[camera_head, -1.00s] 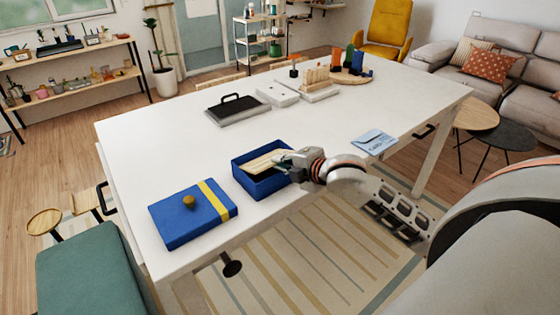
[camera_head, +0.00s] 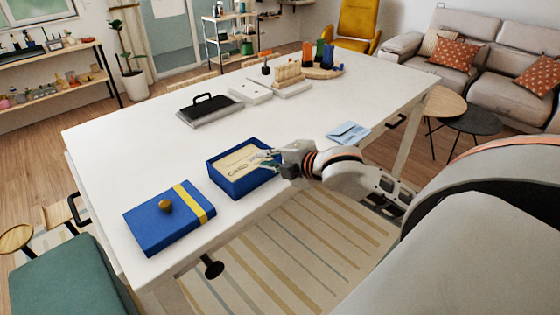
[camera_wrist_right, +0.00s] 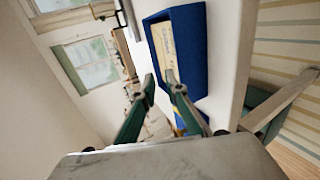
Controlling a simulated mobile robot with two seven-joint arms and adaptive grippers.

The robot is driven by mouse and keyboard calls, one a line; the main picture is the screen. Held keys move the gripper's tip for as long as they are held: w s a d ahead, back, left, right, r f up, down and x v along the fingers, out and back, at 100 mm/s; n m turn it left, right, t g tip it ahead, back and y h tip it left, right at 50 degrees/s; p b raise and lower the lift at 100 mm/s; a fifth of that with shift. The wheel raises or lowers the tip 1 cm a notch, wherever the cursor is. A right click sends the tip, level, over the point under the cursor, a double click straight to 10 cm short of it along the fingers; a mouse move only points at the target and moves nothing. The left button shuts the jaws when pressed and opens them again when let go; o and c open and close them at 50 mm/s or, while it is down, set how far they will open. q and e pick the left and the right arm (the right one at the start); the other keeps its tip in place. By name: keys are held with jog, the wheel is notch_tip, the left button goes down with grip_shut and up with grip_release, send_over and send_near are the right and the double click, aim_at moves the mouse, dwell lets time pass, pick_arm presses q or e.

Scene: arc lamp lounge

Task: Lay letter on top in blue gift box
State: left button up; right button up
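The open blue gift box (camera_head: 232,188) stands near the table's front edge. A cream letter (camera_head: 240,163) with dark writing lies inside it, face up and looking nearly flat. The box (camera_wrist_right: 190,50) and letter (camera_wrist_right: 166,42) also show in the right wrist view. My right gripper (camera_head: 264,158) is at the box's right side, its fingertips over the letter's right end. Its two green fingers (camera_wrist_right: 160,78) are apart with nothing visibly held between them. The box's blue lid (camera_head: 150,226), with a yellow band and gold knob, lies to the left. My left gripper is out of view.
A light blue card (camera_head: 348,132) lies on the white table (camera_head: 120,165) to the right. A grey tray with a black handle (camera_head: 209,112), white blocks (camera_head: 250,92) and a round board (camera_head: 318,71) with coloured items stand farther back. The table's left part is clear.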

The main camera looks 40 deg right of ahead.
jog(key=v, duration=0.6)
jog(key=s+a+f+m+g, duration=0.15)
jog(key=f+m, duration=0.25)
jog(key=f, duration=0.6)
jog(key=s+a+f+m, duration=0.1)
jog(key=s+f+m, duration=0.25)
jog(key=f, duration=0.65)
jog(key=s+a+f+m+y, duration=0.1)
jog(key=s+a+f+m, duration=0.6)
jog(key=s+a+f, duration=0.3)
jog(key=a+f+g, duration=0.1)
jog(key=a+f, duration=0.2)
jog(key=f, duration=0.2)
jog(key=shift+a+f, duration=0.2)
jog(key=shift+f, duration=0.1)
